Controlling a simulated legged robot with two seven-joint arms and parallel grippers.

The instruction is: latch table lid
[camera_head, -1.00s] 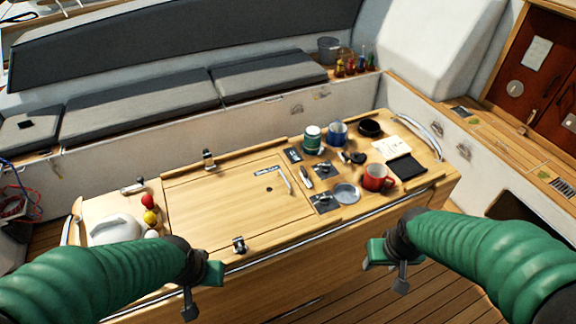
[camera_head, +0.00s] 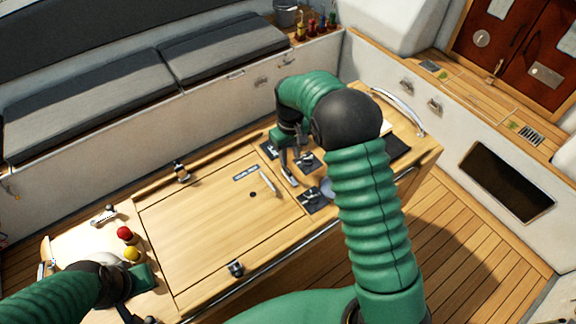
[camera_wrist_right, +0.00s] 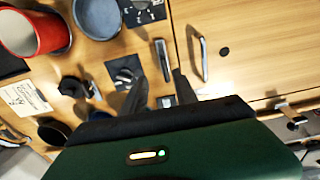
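The wooden table lid (camera_head: 205,225) lies flat in the table top. A curved silver handle (camera_head: 268,181) stands at its right side and shows in the wrist view (camera_wrist_right: 203,60). A dark clip (camera_head: 181,172) sits at the lid's back edge and another (camera_head: 236,268) at its front edge. My right gripper (camera_head: 290,165) is over the table just right of the lid. In the wrist view its fingers (camera_wrist_right: 160,92) are apart, with a slim silver fitting (camera_wrist_right: 163,60) just beyond, between them. My left gripper (camera_head: 132,298) is low at the table's left end; its opening is unclear.
A red mug (camera_wrist_right: 30,33), a blue cup (camera_wrist_right: 97,17) and dark plates lie right of the lid. Red (camera_head: 124,233) and yellow (camera_head: 131,254) balls sit at the table's left end. A silver rail (camera_head: 400,110) edges the right end.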

